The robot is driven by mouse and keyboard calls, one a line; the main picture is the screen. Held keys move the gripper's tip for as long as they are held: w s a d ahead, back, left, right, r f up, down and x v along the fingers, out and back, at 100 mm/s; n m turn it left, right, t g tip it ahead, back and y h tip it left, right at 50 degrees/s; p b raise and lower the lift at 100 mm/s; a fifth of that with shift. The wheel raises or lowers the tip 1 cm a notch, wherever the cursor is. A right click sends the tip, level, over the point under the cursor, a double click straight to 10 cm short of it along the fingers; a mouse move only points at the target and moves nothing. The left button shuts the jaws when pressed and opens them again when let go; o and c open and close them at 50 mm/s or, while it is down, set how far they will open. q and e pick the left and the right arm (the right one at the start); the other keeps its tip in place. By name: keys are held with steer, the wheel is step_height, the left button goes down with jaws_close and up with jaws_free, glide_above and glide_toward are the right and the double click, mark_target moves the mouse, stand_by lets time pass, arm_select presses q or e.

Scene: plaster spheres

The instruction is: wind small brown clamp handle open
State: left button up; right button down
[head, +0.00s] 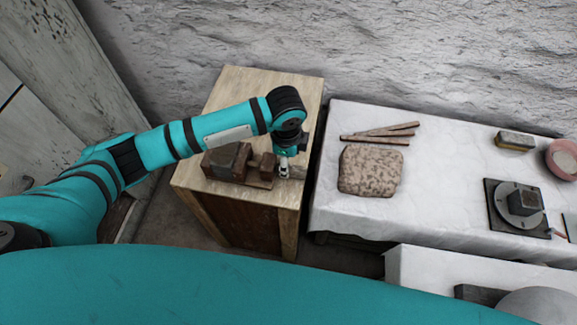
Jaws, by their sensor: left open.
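A small brown clamp (228,162), blocky and rusty-looking, sits on top of a wooden cabinet (235,85). Its jaw and screw end (267,166) point right. My left arm reaches in from the left above the clamp. My left gripper (283,173) is open and points down at the right end of the clamp, where the handle would be. The handle itself is too small or hidden to make out, and I cannot tell whether the fingers touch it. My right gripper is not in view.
A white-covered table (325,200) stands right of the cabinet, with a gap between them. It holds a speckled slab (370,171), several wooden sticks (380,133), a brush-like block (515,140), a pink bowl (563,158) and a turntable (516,203). A rough wall is behind.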

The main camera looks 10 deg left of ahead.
mark_target(291, 170)
arm_select(q)
steer(key=shift+w+f, duration=0.15)
steer(key=shift+f, duration=1.25)
steer(key=shift+w+f, duration=0.1)
steer(key=shift+f, duration=1.25)
jaws_close()
steer(key=shift+s+r+t+p, duration=0.15)
steer(key=shift+s+t+p, duration=0.05)
steer(key=shift+t+p, duration=1.2)
steer(key=shift+p, duration=0.1)
steer(key=shift+s+d+f+t+p, duration=0.1)
steer(key=shift+t+p, duration=0.05)
steer(key=shift+t, duration=0.35)
steer(key=shift+s+f+t+p, duration=0.1)
steer(key=shift+t+p, duration=0.05)
steer(key=shift+t, duration=0.35)
steer(key=shift+f+t, duration=0.1)
steer(key=shift+t, duration=0.9)
